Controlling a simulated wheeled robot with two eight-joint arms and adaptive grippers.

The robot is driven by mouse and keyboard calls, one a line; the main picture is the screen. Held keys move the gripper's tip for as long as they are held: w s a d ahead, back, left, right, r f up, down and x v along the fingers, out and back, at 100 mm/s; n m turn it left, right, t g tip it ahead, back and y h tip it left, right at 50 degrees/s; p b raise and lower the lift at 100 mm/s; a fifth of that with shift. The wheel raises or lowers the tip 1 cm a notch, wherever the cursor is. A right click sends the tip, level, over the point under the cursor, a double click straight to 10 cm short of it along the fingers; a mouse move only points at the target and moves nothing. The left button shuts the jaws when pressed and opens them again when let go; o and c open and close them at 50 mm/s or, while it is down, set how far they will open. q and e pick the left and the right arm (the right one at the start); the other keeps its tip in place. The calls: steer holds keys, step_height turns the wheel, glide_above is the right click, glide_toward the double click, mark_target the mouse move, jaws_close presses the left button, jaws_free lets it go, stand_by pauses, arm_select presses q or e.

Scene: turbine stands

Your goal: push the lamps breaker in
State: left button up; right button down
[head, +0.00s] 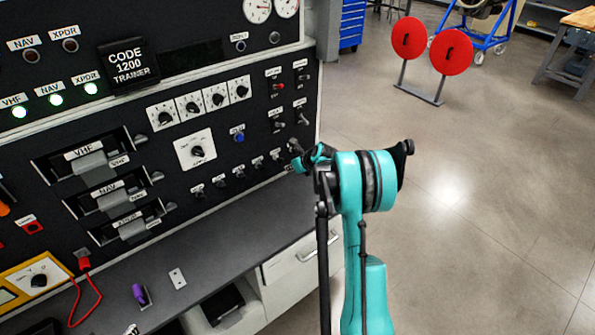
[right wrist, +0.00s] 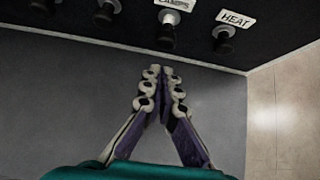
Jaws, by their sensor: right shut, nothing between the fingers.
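The lamps breaker (right wrist: 168,28) is a dark round knob below its white label, cut off at the top edge of the right wrist view. The heat breaker (right wrist: 222,39) with its HEAT label is just to its right. My right gripper (right wrist: 163,72) is shut and empty, its fingertips together below the lamps knob in that view, with a gap between. How far the knob sticks out I cannot tell. In the head view my right gripper (head: 299,160) is at the right end of the breaker row, partly hidden by my wrist. My left gripper is not in view.
Another breaker knob (right wrist: 106,12) is left of the lamps one. The black panel (head: 130,180) carries switches, dials and radio units. A grey shelf (head: 215,260) runs below it, with a purple item (head: 139,292). Open floor (head: 490,210) is on the right.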

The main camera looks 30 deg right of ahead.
mark_target(282, 161)
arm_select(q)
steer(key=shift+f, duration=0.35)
arm_select(e)
steer(key=w, duration=0.2)
steer(key=shift+w+a+r, duration=0.1)
steer(key=shift+w+a, duration=0.05)
steer(key=shift+w, duration=0.2)
steer(key=shift+w, duration=0.1)
steer(key=shift+w, duration=0.8)
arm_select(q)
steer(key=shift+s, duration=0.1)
arm_select(e)
steer(key=shift+s, duration=0.1)
